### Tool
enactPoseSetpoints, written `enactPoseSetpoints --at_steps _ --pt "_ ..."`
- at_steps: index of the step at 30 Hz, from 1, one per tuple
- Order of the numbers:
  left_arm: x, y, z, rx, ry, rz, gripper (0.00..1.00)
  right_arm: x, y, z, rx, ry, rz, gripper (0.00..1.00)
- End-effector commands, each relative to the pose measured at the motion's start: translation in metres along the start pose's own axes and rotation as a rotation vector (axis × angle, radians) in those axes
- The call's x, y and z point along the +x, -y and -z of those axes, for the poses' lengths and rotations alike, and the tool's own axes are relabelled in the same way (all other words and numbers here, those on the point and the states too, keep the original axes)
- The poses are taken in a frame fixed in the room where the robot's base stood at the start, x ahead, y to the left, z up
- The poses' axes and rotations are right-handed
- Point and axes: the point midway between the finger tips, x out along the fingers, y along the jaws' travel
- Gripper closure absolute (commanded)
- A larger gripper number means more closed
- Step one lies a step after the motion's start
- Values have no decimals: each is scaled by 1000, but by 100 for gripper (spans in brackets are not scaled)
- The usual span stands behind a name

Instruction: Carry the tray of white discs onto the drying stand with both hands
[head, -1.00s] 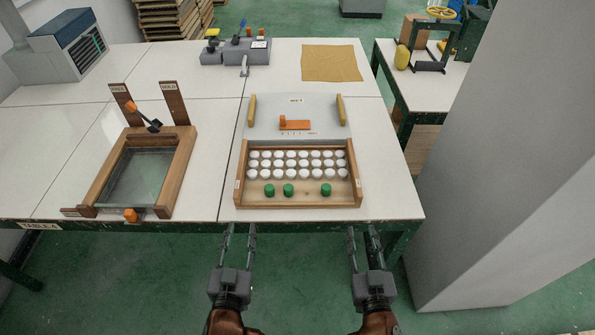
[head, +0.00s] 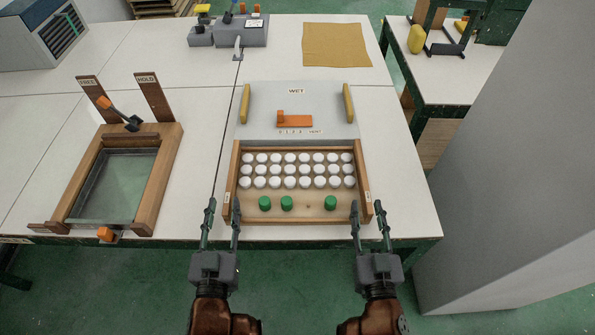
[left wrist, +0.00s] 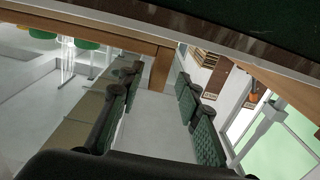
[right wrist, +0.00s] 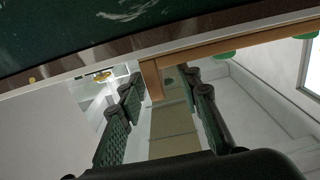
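The wooden tray (head: 315,218) lies on the table, with several white discs (head: 290,170) in rows and three green pegs (head: 286,203) at its near side. My left gripper (head: 222,204) is open at the tray's near left corner. My right gripper (head: 368,211) is open at the near right corner. In the left wrist view, a wooden wall end (left wrist: 160,72) shows beyond and between the open fingers. The right wrist view shows similar wood (right wrist: 152,80) between the open fingers. I cannot tell whether either gripper touches the tray. I cannot tell for certain which object is the drying stand.
A grey board (head: 260,125) marked WET, with two yellow bars and an orange slider, adjoins the tray's far side. A wooden frame (head: 165,165) with glass and FREE and HOLD posts stands left. A yellow cloth (head: 337,45) lies behind. A grey pillar (head: 500,170) stands right.

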Motion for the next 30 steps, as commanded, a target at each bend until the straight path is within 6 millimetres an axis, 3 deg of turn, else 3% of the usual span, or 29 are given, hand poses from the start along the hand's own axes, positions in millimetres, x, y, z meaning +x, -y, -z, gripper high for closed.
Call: enactPoseSetpoints --at_steps 11,24,30 --pt "7 -7 0 1 -1 -12 68 3 -7 0 -2 -1 -11 68" --pt "66 -6 0 2 -1 -9 68 63 -5 0 -3 -1 -8 68" --pt "78 -5 0 1 0 -7 68 76 -5 0 -1 -1 -8 68"
